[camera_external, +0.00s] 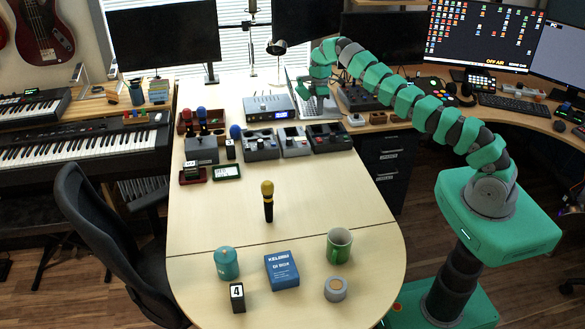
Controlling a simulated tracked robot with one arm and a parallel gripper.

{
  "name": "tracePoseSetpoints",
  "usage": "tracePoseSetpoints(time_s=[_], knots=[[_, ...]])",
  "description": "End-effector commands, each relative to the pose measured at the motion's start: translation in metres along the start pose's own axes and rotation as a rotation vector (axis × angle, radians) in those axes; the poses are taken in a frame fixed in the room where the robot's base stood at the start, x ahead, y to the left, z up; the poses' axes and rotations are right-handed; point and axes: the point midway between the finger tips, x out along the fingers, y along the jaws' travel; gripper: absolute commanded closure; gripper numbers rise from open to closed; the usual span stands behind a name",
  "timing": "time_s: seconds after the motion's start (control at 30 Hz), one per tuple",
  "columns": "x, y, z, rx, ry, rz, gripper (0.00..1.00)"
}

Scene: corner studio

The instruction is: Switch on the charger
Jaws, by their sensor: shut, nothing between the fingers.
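Several small grey devices stand in a row across the far half of the light wooden table (330,195). They include a grey box (201,151) at the left, a unit with dark sockets (261,145), a paler unit (294,142) and a dark unit with a red part (328,137). I cannot tell which of them is the charger, and no switch is clear at this size. My gripper (321,97) is shut and empty. It points down near the laptop (299,82), behind the row of devices.
A silver-blue audio box (268,108) stands left of my gripper, and a black device (358,97) to its right. A yellow-topped microphone (267,200) stands mid-table.

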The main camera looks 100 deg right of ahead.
Motion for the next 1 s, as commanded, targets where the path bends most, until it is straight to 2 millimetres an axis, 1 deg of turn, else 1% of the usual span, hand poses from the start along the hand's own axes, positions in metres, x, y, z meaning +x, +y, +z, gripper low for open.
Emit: tracePoseSetpoints(time_s=[0.03,0.53,0.8,0.9,1.0], knots=[[0.01,-0.001,-0.002,-0.002,0.0,0.0,1.0],[0.055,-0.001,0.0,-0.001,-0.001,-0.003,1.0],[0.095,-0.001,0.0,0.0,-0.002,-0.003,1.0],[0.106,-0.001,0.001,0.0,-0.002,-0.003,1.0],[0.114,0.0,0.0,0.0,-0.001,-0.001,1.0]])
